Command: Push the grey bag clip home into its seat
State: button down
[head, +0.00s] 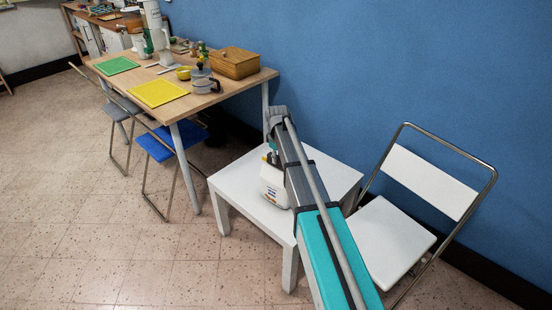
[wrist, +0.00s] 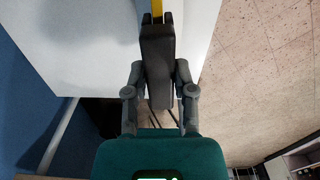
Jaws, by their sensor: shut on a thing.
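In the head view, my arm reaches over a low white table (head: 237,190), and my gripper is mostly hidden behind the arm. A white container (head: 272,184) with dark and yellow parts at its top stands on this table, partly covered by my arm.
A white folding chair (head: 390,235) stands right of the low table, against the blue wall. A wooden table (head: 235,90) behind holds a wooden box (head: 234,62), a yellow mat (head: 160,92) and a grey pot (head: 203,85). A blue chair (head: 165,143) stands beside it. The floor at left is clear.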

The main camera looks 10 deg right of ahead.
jog(key=shift+f+b, duration=0.7)
jog(key=shift+f, duration=0.1)
jog(key=shift+c, duration=1.8)
grip_release()
jog(key=shift+r, duration=0.15)
